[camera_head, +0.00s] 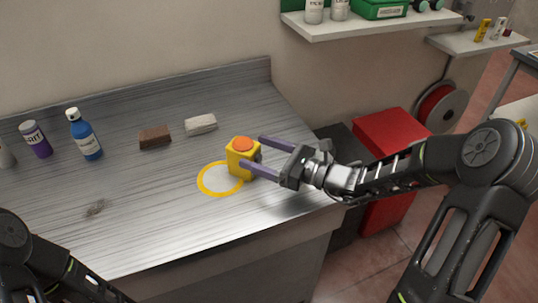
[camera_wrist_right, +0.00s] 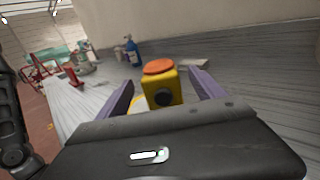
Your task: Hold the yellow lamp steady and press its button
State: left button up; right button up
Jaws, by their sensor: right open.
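The yellow lamp (camera_head: 240,163) is a small yellow block with an orange top and a dark round part on its side. It stands upright on the metal worktop at the right edge of a yellow ring marking (camera_head: 204,190). My right gripper (camera_head: 252,152) is open, with one purple finger on each side of the lamp. In the right wrist view the lamp (camera_wrist_right: 163,91) stands between the two fingers (camera_wrist_right: 160,92), its dark round part facing the camera, with gaps visible on both sides. My left arm shows at the lower left, but its gripper is out of view.
A brown block (camera_head: 155,138) and a whitish block (camera_head: 201,124) lie behind the ring. A blue bottle (camera_head: 84,136) and a purple-labelled bottle (camera_head: 36,140) stand at left. A red box (camera_head: 385,131) stands right of the worktop. The front middle of the worktop is clear.

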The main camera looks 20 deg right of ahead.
aim_at(231, 143)
jog(key=x, duration=0.5)
pick_arm(q)
jog(key=shift+r, duration=0.25)
pick_arm(e)
grip_shut()
pick_arm(q)
grip_shut()
dwell(1.1)
dwell(2.9)
